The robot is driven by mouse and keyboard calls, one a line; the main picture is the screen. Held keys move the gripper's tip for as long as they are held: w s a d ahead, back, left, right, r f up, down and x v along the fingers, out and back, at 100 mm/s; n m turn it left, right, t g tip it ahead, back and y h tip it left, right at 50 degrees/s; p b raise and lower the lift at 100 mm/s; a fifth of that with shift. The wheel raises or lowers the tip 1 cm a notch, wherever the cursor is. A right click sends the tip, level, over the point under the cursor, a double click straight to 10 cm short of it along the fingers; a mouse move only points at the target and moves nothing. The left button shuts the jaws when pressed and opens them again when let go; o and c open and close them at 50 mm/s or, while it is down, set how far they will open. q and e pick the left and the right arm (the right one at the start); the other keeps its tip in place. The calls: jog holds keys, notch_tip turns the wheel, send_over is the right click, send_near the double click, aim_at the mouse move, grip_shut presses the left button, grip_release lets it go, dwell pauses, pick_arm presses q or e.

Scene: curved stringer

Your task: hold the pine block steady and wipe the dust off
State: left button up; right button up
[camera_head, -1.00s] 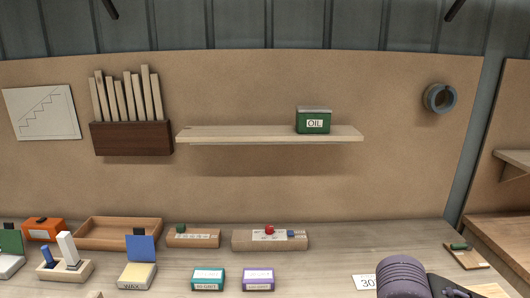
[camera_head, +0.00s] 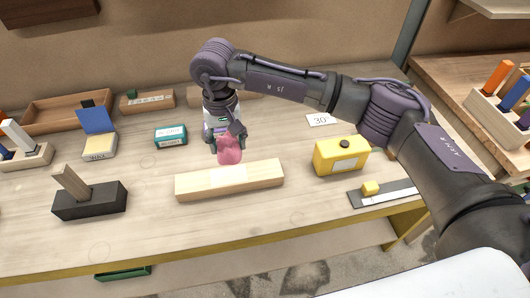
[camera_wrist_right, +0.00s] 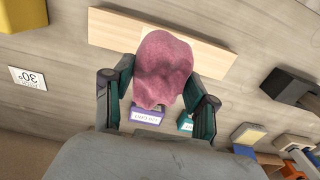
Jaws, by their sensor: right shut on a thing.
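The pine block (camera_head: 258,178) is a long pale wooden bar lying on the bench, with a whiter patch near the middle of its top. It also shows in the right wrist view (camera_wrist_right: 118,28). My right gripper (camera_head: 226,143) is shut on a pink cloth (camera_head: 229,152) just behind the block. The cloth hangs crumpled between the fingers, also in the right wrist view (camera_wrist_right: 163,68), and hides part of the block there. I cannot tell whether the cloth touches the block. My left gripper is not in view.
A yellow box (camera_head: 341,157) stands right of the block. A dark block with a wooden peg (camera_head: 90,201) stands to its left. A teal box (camera_head: 171,136) and a blue-and-cream item (camera_head: 100,145) sit behind left. The bench front between block and edge is clear.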

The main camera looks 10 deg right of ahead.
aim_at(225, 153)
jog(key=shift+w+a, duration=0.35)
jog(key=shift+a, duration=0.25)
jog(key=shift+f, duration=2.45)
jog(key=shift+r, duration=0.1)
jog(key=d+r+p, duration=0.2)
jog(key=d+r, duration=0.3)
jog(key=r, duration=0.2)
